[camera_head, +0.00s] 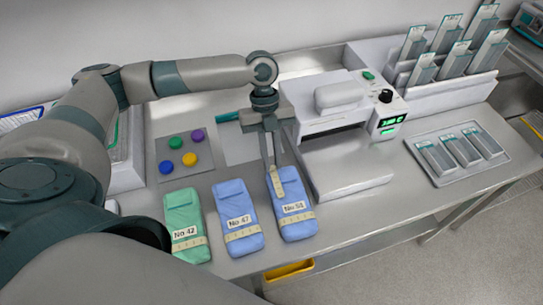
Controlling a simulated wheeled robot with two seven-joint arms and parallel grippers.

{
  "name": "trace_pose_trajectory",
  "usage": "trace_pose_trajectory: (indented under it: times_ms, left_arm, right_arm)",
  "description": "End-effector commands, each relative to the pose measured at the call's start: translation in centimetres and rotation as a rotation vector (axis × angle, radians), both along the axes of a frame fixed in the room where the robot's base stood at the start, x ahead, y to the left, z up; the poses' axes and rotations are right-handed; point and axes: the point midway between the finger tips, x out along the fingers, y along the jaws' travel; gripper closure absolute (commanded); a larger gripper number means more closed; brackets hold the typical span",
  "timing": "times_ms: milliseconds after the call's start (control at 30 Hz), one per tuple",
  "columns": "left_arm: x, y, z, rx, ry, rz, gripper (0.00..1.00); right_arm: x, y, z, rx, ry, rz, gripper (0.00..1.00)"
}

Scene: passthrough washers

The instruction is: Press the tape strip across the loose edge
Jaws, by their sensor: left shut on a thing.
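Three wrapped packs lie in a row on the steel bench: a green one labelled No 42 (183,205), a blue one labelled No 47 (233,203), and a blue one (294,190) at the right, its number too small to read surely. Each has a beige marked band across its lower part. My left gripper (270,158) points down over the top left of the right pack. It is shut on a short beige tape strip (277,182), which hangs against or just above that pack; contact is unclear. The loose edge cannot be made out. My right gripper is out of view.
A white sealing machine (345,118) with a green display stands right of the gripper. A tray with coloured discs (180,152) lies left. A grey tray (458,150) and a rack of upright pouches (440,75) are right. A yellow bin (289,270) sits below the front edge.

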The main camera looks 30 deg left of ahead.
Motion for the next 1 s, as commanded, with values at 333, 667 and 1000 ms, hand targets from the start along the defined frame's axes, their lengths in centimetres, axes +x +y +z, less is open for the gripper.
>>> trace_pose_trajectory:
  times_ms: [333,667,1000]
  left_arm:
    - [0.0,-0.02,-0.01,0.0,0.0,-0.001,1.0]
    - [0.0,-0.02,-0.01,0.0,0.0,-0.001,0.64]
    - [0.19,0.15,0.46,0.0,-0.001,-0.001,0.64]
  right_arm:
    - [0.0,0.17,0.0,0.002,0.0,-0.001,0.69]
    - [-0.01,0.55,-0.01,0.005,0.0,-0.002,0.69]
    - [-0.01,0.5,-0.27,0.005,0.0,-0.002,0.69]
